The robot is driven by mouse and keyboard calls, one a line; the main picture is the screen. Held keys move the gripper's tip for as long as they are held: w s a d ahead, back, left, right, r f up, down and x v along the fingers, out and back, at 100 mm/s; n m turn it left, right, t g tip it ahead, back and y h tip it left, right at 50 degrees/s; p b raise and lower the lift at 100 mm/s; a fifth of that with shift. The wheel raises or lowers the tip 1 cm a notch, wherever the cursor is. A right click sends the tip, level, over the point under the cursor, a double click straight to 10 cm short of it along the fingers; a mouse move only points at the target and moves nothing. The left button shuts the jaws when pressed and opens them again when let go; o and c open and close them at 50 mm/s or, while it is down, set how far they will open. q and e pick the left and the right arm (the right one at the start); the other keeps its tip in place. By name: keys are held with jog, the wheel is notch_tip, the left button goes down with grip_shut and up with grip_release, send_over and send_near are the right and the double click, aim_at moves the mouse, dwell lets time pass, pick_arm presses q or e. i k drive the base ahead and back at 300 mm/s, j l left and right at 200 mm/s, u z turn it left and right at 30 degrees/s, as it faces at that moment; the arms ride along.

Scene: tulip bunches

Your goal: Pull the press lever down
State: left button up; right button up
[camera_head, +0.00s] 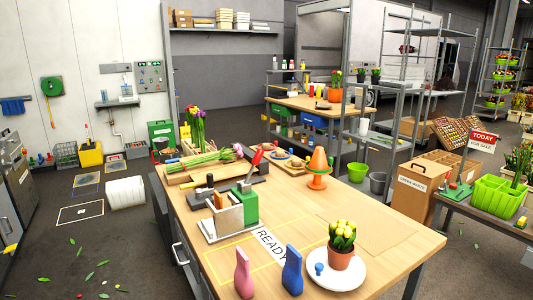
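A lever with a red grip (257,157) stands raised and tilted up to the right on the wooden worktable (370,215). Its grey rod runs down toward a green block (246,206), which looks like the press body. I cannot tell exactly how the rod joins it. A grey metal holder (222,219) with wooden and dark-handled items stands just left of the green block and hides part of it. Neither of my grippers shows in the head view, and nothing touches the lever.
Tulip bunches (212,158) lie on a wooden board behind the lever. An orange cone (317,163) stands to the right. Pink (243,275) and blue (292,273) objects and a potted plant (341,246) on a white plate stand at the front. The table's right side is fairly clear.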

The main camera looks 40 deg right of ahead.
aim_at(255, 160)
jog(key=i+z, duration=0.15)
jog(key=z, duration=1.25)
jog(key=j+z, duration=0.1)
jog(key=z, duration=0.25)
jog(key=i+j+z, duration=0.15)
jog(key=z, duration=0.2)
jog(key=j+z, duration=0.15)
jog(key=z, duration=0.2)
jog(key=i+j+z, duration=0.1)
jog(key=j+z, duration=0.35)
jog(key=j, duration=0.85)
jog(key=k+j+z, duration=0.1)
jog(key=j+z, duration=0.4)
jog(key=j, duration=0.8)
